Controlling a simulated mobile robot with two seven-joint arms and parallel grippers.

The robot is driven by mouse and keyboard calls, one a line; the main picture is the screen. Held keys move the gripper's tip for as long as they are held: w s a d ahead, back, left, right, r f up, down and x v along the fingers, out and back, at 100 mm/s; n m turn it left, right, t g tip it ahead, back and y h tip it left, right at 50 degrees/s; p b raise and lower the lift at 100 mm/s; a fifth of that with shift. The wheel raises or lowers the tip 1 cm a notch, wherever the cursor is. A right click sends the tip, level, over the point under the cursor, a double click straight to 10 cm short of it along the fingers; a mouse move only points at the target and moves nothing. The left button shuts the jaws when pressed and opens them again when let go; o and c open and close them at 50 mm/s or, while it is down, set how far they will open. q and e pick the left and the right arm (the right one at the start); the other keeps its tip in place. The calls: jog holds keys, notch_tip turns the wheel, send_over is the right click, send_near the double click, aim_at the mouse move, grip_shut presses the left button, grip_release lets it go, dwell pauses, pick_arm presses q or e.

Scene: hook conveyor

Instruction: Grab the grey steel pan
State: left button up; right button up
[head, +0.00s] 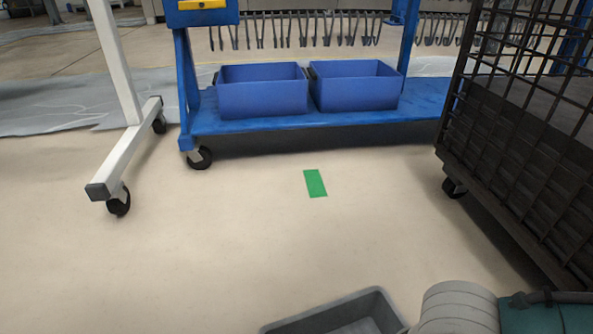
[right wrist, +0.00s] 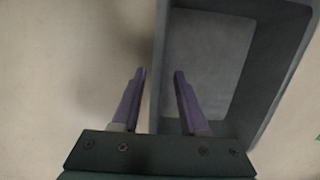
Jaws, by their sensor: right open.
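The grey steel pan (head: 322,315) shows at the bottom edge of the head view, cut off by the frame. In the right wrist view the pan (right wrist: 212,62) fills the upper right, seen from above and empty where visible. My right gripper (right wrist: 159,72) is open, with its two purple-grey fingers apart. The pan's left wall runs between the fingertips: one finger is on the outer side, the other over the inside. I cannot tell how far the fingertips are from the wall in height. My left gripper is not in view.
A dark mesh cart (head: 520,160) stands at the right, a white wheeled frame (head: 130,150) at the left. A green floor mark (head: 315,183) lies on clear floor.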

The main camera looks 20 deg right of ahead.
grip_shut()
dwell(1.4)
